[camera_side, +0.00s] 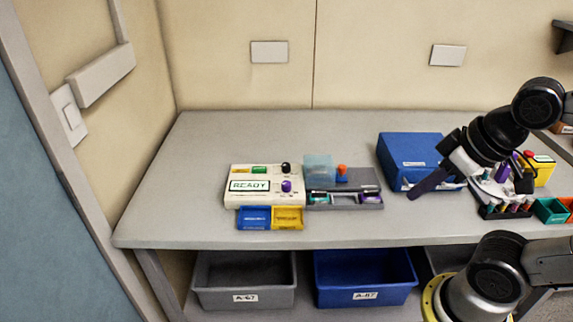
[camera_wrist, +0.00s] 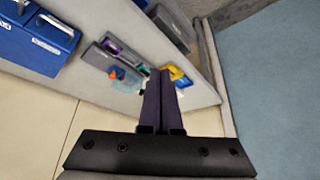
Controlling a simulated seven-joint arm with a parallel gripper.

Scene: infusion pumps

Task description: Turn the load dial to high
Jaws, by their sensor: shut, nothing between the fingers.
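A cream pump unit (camera_side: 236,200) with a READY display stands on the grey table, left of centre. A black knob (camera_side: 286,167) is at its upper right and a purple knob (camera_side: 286,186) is below it. I cannot read labels or dial positions, so I cannot tell which knob is the load dial. My gripper (camera_side: 413,193) is shut and empty, tilted down to the left in front of the blue box, well right of the pump. In the wrist view its dark fingers (camera_wrist: 159,73) lie together and hide most of the pump.
Blue and yellow trays (camera_side: 254,218) sit at the pump's front. A grey tray (camera_side: 371,203) with an orange-red knob (camera_side: 342,170) and a clear block (camera_side: 318,168) stands between pump and gripper. A blue box (camera_side: 400,150) is behind my gripper. The table's left side is clear.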

